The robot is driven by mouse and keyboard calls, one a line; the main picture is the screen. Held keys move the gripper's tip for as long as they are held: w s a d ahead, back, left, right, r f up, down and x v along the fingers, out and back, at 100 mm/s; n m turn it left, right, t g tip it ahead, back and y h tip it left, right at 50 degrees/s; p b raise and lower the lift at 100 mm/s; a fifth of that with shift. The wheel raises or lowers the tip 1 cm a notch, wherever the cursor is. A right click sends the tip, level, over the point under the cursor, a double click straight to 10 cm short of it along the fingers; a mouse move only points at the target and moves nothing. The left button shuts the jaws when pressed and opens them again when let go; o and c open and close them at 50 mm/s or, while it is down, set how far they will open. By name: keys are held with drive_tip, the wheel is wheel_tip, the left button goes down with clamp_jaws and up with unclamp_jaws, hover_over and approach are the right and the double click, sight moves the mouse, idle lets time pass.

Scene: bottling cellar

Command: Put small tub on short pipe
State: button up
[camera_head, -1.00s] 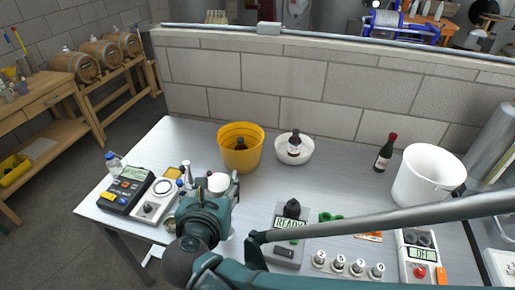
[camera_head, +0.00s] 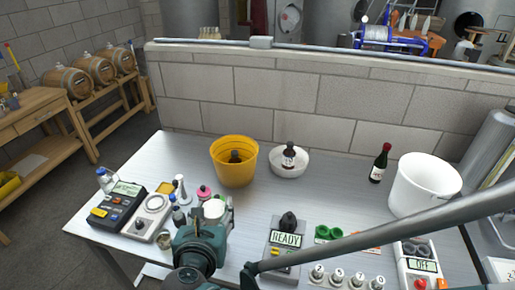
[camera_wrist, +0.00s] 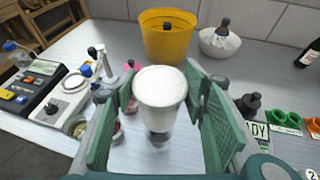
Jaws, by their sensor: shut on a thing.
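The small tub (camera_wrist: 160,88) is white and roughly upright between the two green finger pads in the wrist view. My gripper (camera_wrist: 160,100) is shut on it, and it hangs above the table. In the head view the tub (camera_head: 214,208) shows at the end of my gripper (camera_head: 216,212), partly hidden by it. A grey round piece (camera_wrist: 158,138) shows just below the tub in the wrist view; I cannot tell whether it touches the tub. A short open cylinder (camera_head: 167,239) stands left of my gripper and may be the short pipe, but I cannot be sure.
A pink-topped bottle (camera_head: 204,191) and a dark-capped bottle (camera_head: 178,216) stand close by my gripper. A yellow bucket (camera_head: 234,170) and a white bowl (camera_head: 289,166) are behind. Meters (camera_head: 118,205) stand at left, a READY device (camera_head: 286,238) at right.

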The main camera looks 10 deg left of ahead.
drive_tip(key=shift+f, duration=0.35)
drive_tip(key=shift+f+b, duration=0.75)
drive_tip(key=shift+f, duration=1.35)
drive_tip(key=shift+f, duration=0.2)
drive_tip(key=o, duration=1)
drive_tip(key=shift+r, duration=0.1)
drive_tip(key=shift+o, duration=0.2)
drive_tip(key=shift+r, duration=0.2)
drive_tip(key=p+v, duration=0.2)
drive_tip(key=v, duration=1)
drive_tip(key=shift+p, duration=0.3)
drive_tip(key=shift+f, duration=0.1)
